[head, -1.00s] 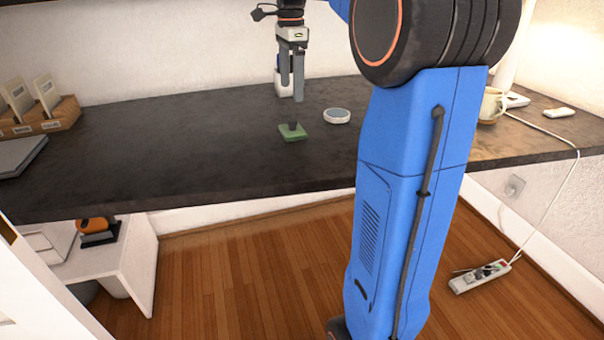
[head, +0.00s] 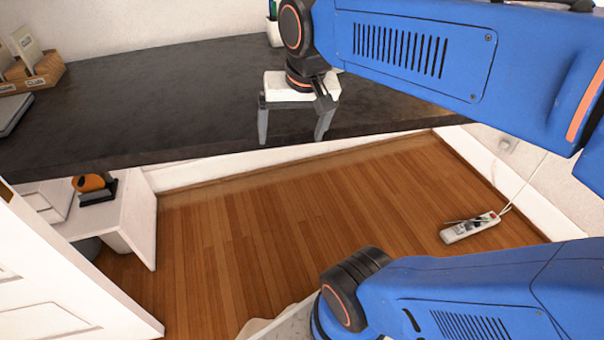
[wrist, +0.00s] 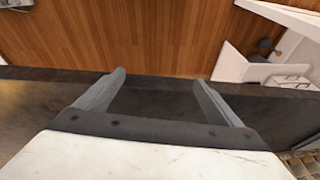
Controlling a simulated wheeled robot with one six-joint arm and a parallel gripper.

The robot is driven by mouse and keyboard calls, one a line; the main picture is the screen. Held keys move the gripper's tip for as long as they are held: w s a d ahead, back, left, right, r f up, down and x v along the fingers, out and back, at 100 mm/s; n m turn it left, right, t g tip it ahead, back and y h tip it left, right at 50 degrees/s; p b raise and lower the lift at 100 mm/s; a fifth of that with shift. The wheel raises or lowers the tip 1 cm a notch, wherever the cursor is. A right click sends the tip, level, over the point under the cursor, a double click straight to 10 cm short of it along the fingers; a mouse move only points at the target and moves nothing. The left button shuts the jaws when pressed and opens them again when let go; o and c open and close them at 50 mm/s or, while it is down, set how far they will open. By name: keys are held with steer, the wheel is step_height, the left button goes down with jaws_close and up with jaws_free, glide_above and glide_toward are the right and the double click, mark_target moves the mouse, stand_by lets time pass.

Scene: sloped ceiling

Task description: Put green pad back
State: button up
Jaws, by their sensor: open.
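The green pad does not show in either view now. In the head view, my gripper and arm cover the part of the dark desk (head: 150,100) where it lay, beside a small round white-topped disc that is also out of sight. My gripper (head: 292,138) is open and points down at the desk's front edge, its fingers wide apart. In the wrist view the open gripper (wrist: 160,76) has nothing between its fingers, with the desk edge and the floor beyond.
A card box (head: 32,72) and a grey flat object (head: 12,112) stand at the desk's left. A white pen cup (head: 273,36) is at the back. A low white shelf (head: 130,205) holds an orange and black item (head: 92,184). A power strip (head: 470,228) lies on the wooden floor.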

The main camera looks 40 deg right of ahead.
steer(key=s+a+f+n+t, duration=0.1)
steer(key=s+f+n, duration=0.3)
steer(key=s+f, duration=0.2)
steer(key=shift+s+a+f+n, duration=0.15)
steer(key=shift+a+f+n, duration=0.25)
steer(key=shift+f, duration=0.15)
stand_by(0.7)
